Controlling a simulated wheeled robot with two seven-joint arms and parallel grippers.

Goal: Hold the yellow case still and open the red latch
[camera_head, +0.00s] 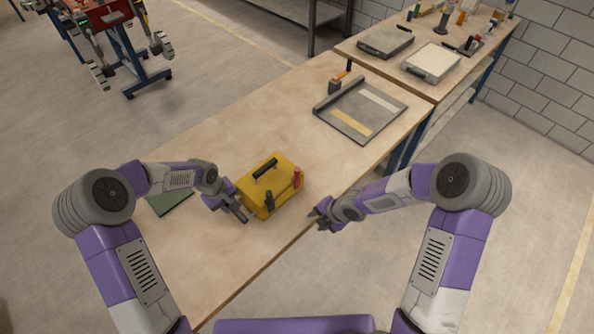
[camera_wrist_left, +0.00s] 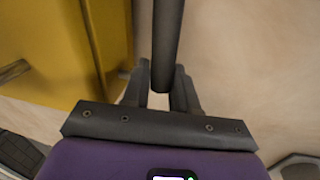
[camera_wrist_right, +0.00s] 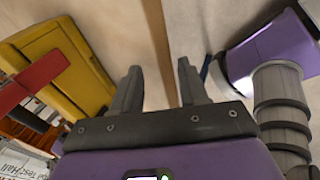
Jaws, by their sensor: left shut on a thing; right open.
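The yellow case (camera_head: 254,196) stands on the wooden table, with a black handle on its top (camera_head: 265,168). The red latch (camera_head: 298,178) stands at its right end; it also shows at the left of the right wrist view (camera_wrist_right: 32,80). A dark latch-like part (camera_head: 269,200) is on the case's front. My left gripper (camera_head: 243,215) is at the case's front left. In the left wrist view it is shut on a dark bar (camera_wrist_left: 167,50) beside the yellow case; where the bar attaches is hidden. My right gripper (camera_head: 317,216) is open and empty, right of the case and apart from the latch.
The wooden table (camera_head: 215,125) has a dark green mat (camera_head: 170,201) at left and a grey framed tray (camera_head: 350,126) farther back. A second bench (camera_head: 448,85) holds boxes and tools. The table's front edge runs between the case and my right gripper.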

